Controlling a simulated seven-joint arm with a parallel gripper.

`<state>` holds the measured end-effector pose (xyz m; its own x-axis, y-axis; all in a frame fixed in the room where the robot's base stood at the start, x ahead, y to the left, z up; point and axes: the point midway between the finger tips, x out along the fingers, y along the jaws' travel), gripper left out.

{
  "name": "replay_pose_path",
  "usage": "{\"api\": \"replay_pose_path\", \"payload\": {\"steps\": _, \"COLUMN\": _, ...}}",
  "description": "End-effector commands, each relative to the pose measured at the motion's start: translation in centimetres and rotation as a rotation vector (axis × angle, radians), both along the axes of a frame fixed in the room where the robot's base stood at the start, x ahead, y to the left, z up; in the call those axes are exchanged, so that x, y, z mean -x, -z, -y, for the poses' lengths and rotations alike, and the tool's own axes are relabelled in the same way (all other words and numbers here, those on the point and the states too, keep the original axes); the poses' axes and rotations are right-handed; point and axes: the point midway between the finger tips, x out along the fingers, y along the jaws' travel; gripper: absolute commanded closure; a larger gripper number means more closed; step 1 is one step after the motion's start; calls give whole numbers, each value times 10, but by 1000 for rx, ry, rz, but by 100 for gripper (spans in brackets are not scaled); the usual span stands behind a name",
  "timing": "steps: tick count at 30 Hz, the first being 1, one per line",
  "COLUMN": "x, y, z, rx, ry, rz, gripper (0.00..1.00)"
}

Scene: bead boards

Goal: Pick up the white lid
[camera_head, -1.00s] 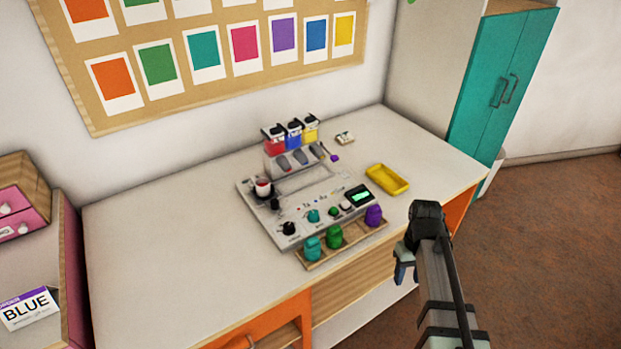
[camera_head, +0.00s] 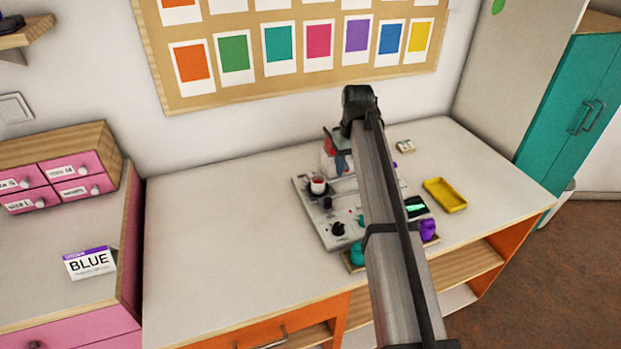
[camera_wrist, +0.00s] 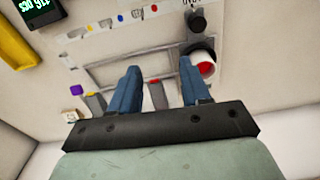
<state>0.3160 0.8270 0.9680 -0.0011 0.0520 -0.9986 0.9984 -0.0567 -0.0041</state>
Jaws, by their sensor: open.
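I cannot make out a white lid for certain in either current view. My gripper (camera_wrist: 160,68) is open and empty in the wrist view, its two blue fingers apart above the paint machine's panel (camera_wrist: 105,72). A white cup with red paint (camera_wrist: 205,64) stands just beyond the right finger. In the head view the cup (camera_head: 318,185) stands on the left of the machine (camera_head: 312,212). My gripper (camera_head: 341,150) is over the back of the machine there. My arm hides much of the machine's middle and the paint bottles behind it.
A yellow tray (camera_head: 446,196) lies right of the machine. A purple pot (camera_head: 428,230) and a teal pot (camera_head: 357,254) stand at its front. The worktop (camera_head: 220,240) is clear on the left. A pink drawer unit (camera_head: 70,180) and a BLUE card (camera_head: 90,262) are farther left.

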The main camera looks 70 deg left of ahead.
Motion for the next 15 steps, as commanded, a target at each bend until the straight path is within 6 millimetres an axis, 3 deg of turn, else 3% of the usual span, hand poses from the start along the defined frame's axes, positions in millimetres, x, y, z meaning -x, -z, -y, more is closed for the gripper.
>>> {"api": "replay_pose_path", "payload": {"steps": 1, "x": 12, "y": -10, "z": -37, "rx": -15, "ry": -16, "rz": 3, "gripper": 53}}
{"api": "replay_pose_path", "payload": {"steps": 3, "x": 28, "y": -19, "z": -66, "rx": -34, "ry": -31, "rz": 5, "gripper": 53}}
{"api": "replay_pose_path", "payload": {"steps": 6, "x": 45, "y": -27, "z": -94, "rx": -53, "ry": -46, "rz": 5, "gripper": 53}}
{"api": "replay_pose_path", "payload": {"steps": 10, "x": 57, "y": -32, "z": -111, "rx": -66, "ry": -54, "rz": 7, "gripper": 53}}
{"api": "replay_pose_path", "payload": {"steps": 15, "x": 60, "y": -25, "z": -115, "rx": -69, "ry": -56, "rz": 6, "gripper": 53}}
